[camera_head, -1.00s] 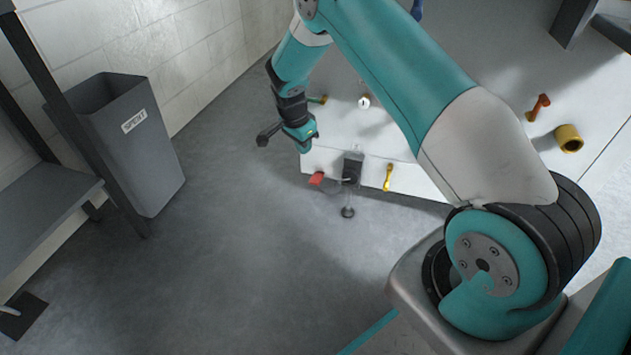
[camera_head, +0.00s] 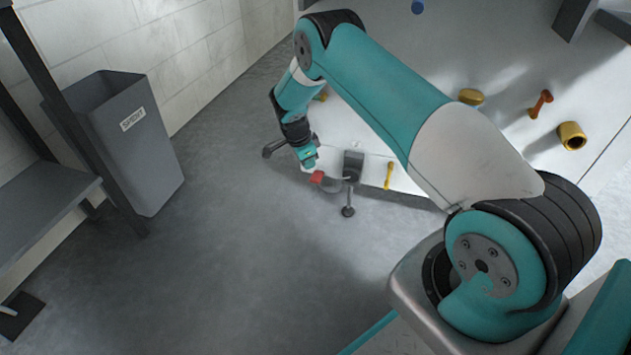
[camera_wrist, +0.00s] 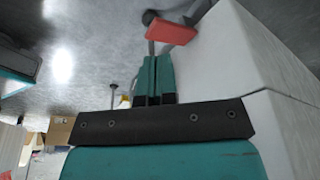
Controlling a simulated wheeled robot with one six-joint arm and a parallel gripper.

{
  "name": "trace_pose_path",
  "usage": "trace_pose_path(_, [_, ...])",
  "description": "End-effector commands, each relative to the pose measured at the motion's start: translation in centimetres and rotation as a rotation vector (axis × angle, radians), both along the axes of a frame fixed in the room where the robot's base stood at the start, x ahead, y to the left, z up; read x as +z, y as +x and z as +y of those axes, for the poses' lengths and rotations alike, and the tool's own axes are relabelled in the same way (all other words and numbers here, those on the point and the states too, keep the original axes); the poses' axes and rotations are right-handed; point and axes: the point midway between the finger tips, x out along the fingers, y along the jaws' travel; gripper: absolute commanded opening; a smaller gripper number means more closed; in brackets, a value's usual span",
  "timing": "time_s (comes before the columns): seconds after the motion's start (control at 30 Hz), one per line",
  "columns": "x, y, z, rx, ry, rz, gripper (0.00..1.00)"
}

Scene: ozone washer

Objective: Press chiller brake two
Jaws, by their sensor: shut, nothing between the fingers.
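A red flat paddle (camera_head: 317,177) sticks out low from the front of the white machine (camera_head: 342,125). In the wrist view the paddle (camera_wrist: 171,32) lies just beyond the fingertips, beside the white panel. My gripper (camera_head: 311,163) points down right above the paddle in the head view; I cannot tell whether it touches it. In the wrist view my gripper (camera_wrist: 155,62) has its teal fingers together with nothing between them. No label naming chiller brake two is readable, so I cannot tell which control carries that name.
Right of the paddle are a dark box (camera_head: 353,162) with a round-ended lever (camera_head: 348,211) and a yellow handle (camera_head: 388,176). A red-orange lever (camera_head: 541,103) and yellow ring (camera_head: 571,136) sit farther right. A grey bin (camera_head: 130,150) stands left. The floor between is clear.

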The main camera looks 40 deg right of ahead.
Motion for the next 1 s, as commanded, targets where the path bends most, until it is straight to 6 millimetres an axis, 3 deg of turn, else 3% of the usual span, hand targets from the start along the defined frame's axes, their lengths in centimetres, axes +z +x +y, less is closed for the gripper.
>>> trace_pose_path(0.03, [-1.1,-0.1,-0.2,0.000,0.000,0.001,0.00])
trace_pose_path(0.33, [-4.6,-0.2,-1.1,-0.001,0.001,0.000,0.00])
trace_pose_path(0.83, [-5.2,-0.3,-1.3,0.000,0.001,0.000,0.00])
trace_pose_path(1.0, [-6.5,-0.3,-1.3,0.000,0.001,0.001,0.00])
